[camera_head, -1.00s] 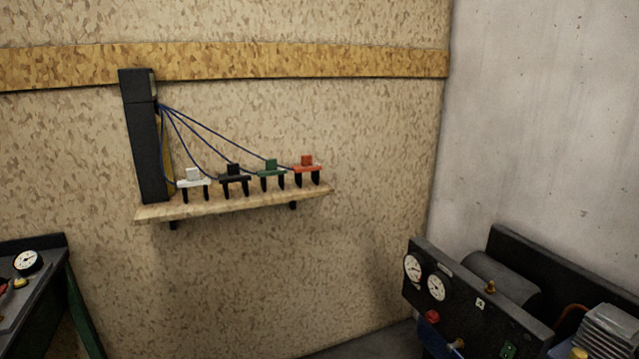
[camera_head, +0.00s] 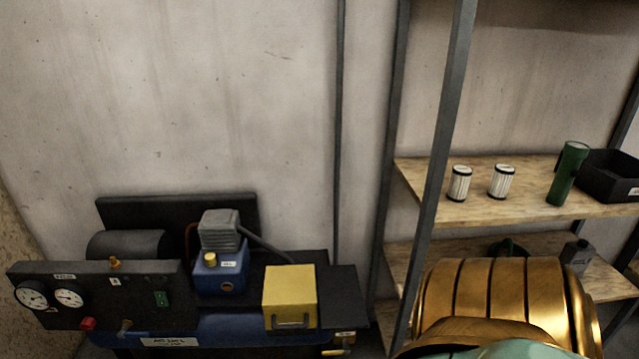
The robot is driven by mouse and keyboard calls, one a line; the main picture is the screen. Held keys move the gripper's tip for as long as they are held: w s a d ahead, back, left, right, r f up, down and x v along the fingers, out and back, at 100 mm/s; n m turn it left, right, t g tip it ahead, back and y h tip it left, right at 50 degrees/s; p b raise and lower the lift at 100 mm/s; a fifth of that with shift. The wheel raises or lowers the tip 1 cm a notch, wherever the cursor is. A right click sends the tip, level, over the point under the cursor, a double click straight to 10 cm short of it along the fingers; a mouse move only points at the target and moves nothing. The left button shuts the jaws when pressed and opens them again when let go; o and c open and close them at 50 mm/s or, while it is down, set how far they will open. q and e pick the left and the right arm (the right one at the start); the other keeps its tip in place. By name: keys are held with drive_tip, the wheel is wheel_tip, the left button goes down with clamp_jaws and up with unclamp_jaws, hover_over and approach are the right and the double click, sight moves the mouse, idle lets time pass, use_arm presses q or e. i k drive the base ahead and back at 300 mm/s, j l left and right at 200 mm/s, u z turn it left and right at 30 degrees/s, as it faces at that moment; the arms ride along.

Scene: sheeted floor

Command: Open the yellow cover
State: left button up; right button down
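The yellow cover (camera_head: 290,291) is a box-shaped lid with a dark handle on its lower front. It sits shut on the right part of the blue and black compressor unit (camera_head: 220,331), low in the middle of the head view. What is under the cover is hidden. A gold and pale green arm part of mine fills the lower right. Neither gripper is in view.
The unit has a dark gauge panel (camera_head: 90,296) at the left and a blue pump with a grey head (camera_head: 219,230). A metal-framed shelf (camera_head: 535,213) at the right holds two white canisters, a green flashlight (camera_head: 568,173) and a black bin (camera_head: 611,176). Bare wall stands behind.

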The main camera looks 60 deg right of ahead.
sight(290, 302)
drive_tip(key=z, duration=1.6)
